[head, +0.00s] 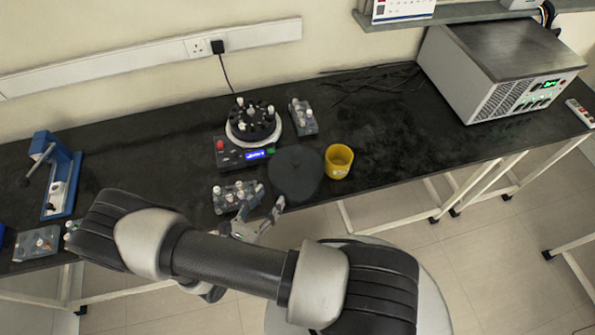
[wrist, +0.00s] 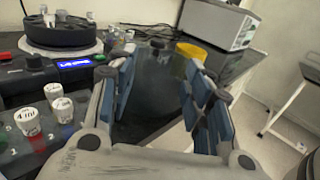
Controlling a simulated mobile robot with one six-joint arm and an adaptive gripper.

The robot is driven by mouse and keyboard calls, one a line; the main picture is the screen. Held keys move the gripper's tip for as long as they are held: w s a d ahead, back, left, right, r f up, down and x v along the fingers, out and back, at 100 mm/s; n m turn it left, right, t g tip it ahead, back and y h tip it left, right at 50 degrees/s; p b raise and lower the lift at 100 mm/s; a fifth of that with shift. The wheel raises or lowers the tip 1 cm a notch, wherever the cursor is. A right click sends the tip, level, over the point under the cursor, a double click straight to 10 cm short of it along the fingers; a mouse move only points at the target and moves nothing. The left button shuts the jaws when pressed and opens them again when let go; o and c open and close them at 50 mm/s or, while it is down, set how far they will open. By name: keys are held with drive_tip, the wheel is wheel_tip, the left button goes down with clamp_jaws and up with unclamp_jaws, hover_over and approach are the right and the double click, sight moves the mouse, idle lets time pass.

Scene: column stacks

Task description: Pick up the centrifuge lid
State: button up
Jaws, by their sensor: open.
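The centrifuge lid (head: 297,173) is a dark round disc lying on the black bench, right of the centrifuge's front. In the wrist view the dark lid (wrist: 152,92) shows between my fingers and is hard to tell from the bench. The centrifuge (head: 252,124) stands behind it, uncovered, with white-capped tubes in its dark rotor; it also shows at the left of the wrist view (wrist: 62,38). My gripper (head: 262,217) is open and empty at the bench's front edge, just in front of the lid. Contact with the lid cannot be made out.
A yellow cup (head: 339,161) stands close to the lid's right. A tube rack (head: 237,196) sits just left of the lid, near my gripper. Another rack (head: 303,117) is right of the centrifuge. A grey power unit (head: 500,72) stands farther right, with clear bench between.

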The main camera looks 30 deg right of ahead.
sight(293, 164)
drive_tip(key=b+x, duration=0.2)
drive_tip(key=x, duration=1.3)
drive_tip(key=shift+w+d, duration=0.2)
drive_tip(key=shift+w, duration=0.05)
drive_tip(key=shift+c, duration=0.5)
clamp_jaws()
